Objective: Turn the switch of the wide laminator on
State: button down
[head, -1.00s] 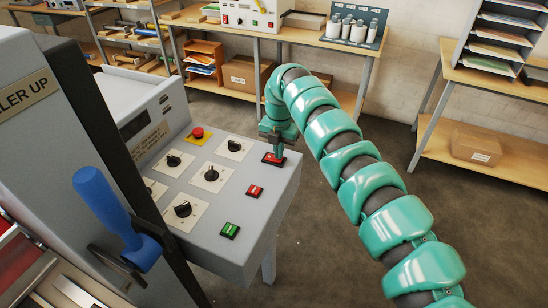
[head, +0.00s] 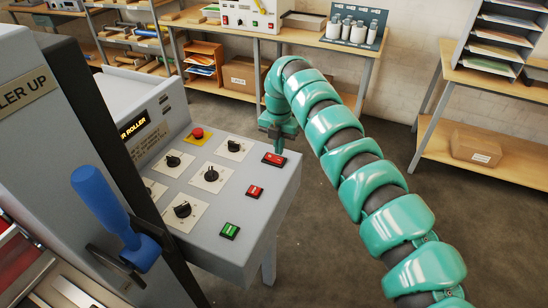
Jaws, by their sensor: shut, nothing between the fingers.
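The wide laminator (head: 236,247) stands at the left, with a sloped grey control panel. A red rocker switch (head: 274,159) sits at the panel's far right corner and looks lit. A display (head: 133,125) on the laminator glows with amber letters, of which "ROLLER" can be read. My gripper (head: 279,151) points down just above the red switch, its fingers shut and empty. Whether the fingertips still touch the switch is hard to tell.
The panel also has a smaller red button (head: 255,191), a green button (head: 229,231), several black knobs (head: 211,174) and a red emergency stop (head: 197,133). A blue-handled lever (head: 103,202) rises at the left. Floor to the right is clear.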

aim_at(279, 160)
notch_tip(279, 160, up, 4)
jog(key=shift+r+p, duration=0.2)
jog(key=shift+p, duration=0.2)
dwell(0.6)
